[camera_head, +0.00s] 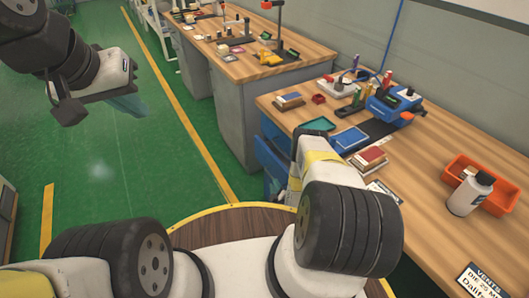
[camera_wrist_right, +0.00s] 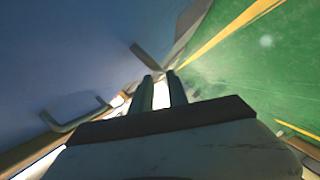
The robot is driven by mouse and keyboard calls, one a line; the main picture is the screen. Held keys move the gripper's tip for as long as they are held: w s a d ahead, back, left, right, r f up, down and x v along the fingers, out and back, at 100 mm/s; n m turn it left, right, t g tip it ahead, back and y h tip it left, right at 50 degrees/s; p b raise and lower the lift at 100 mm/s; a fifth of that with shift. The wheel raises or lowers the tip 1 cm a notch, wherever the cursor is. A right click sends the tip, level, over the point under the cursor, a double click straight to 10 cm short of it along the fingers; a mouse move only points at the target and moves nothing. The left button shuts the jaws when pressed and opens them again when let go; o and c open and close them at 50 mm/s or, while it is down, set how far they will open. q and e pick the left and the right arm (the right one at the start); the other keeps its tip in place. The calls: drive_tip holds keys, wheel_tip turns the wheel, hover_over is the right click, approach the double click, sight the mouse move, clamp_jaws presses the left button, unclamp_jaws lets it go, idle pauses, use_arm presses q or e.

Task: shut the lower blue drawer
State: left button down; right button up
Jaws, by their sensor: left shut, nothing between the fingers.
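The blue drawer unit (camera_head: 272,160) is under the near workbench, left of my right arm. In the right wrist view, a broad blue face (camera_wrist_right: 60,60) fills the left side. It has a grey bar handle (camera_wrist_right: 75,118) at lower left and another grey handle (camera_wrist_right: 148,56) near the fingertips. My right gripper (camera_wrist_right: 160,77) has its two fingers side by side with a narrow gap, near the blue front; contact is unclear. In the head view my right arm hides it. My left gripper (camera_head: 128,104) is shut and empty, above the green floor at upper left.
The workbench top (camera_head: 425,165) holds a blue device (camera_head: 392,105), an orange bin (camera_head: 480,185), a white bottle (camera_head: 470,193), books (camera_head: 370,160) and a teal tray (camera_head: 314,125). Another cluttered bench (camera_head: 240,67) stands behind. Green floor (camera_head: 130,160) is clear on the left.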

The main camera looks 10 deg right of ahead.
sight(271, 176)
drive_tip(key=x, duration=0.7)
drive_tip(key=shift+w, duration=0.1)
clamp_jaws()
idle(1.2)
